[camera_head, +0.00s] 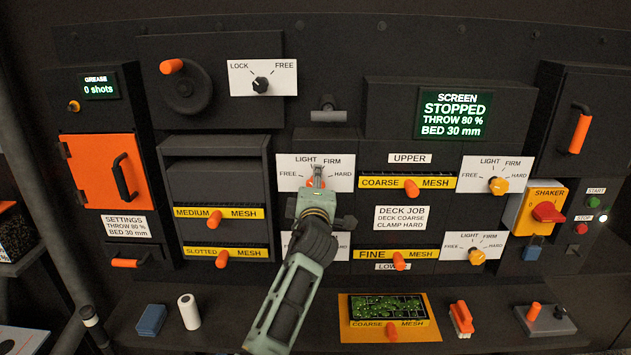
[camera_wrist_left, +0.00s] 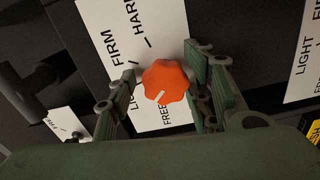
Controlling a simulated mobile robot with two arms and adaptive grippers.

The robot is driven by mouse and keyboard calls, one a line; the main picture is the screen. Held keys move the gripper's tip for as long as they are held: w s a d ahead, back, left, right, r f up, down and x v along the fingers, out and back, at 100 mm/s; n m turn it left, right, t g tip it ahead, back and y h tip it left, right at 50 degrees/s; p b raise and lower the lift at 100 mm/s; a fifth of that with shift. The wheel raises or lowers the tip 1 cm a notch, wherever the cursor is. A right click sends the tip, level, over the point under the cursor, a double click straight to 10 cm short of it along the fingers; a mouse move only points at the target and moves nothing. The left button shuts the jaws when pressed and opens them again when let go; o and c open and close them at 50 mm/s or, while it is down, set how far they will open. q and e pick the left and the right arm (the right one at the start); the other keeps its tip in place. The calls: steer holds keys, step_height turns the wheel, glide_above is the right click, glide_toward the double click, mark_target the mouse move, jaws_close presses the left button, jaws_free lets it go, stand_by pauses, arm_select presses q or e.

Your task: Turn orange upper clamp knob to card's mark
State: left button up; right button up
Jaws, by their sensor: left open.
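The orange upper clamp knob (camera_wrist_left: 166,80) sits on a white dial plate (camera_head: 287,181) marked FREE, LIGHT, FIRM and HARD. In the wrist view its white pointer line faces the FREE and LIGHT end, away from HARD. My left gripper (camera_head: 318,179) is at this knob, its open fingers on either side of it; contact cannot be told. In the head view the gripper hides most of the knob. The card (camera_head: 402,218) reads DECK JOB, DECK COARSE, CLAMP HARD. My right gripper is out of view.
A lower dial plate (camera_head: 340,246) is partly behind my left arm. A grey handle (camera_head: 328,110) juts out above the knob. The screen (camera_head: 454,114) reads STOPPED. A ledge below holds loose items.

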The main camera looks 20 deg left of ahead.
arm_select(q)
steer(key=shift+c, duration=0.5)
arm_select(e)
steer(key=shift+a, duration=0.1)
arm_select(q)
steer(key=c, duration=0.6)
steer(key=shift+w, duration=0.1)
steer(key=c, duration=0.4)
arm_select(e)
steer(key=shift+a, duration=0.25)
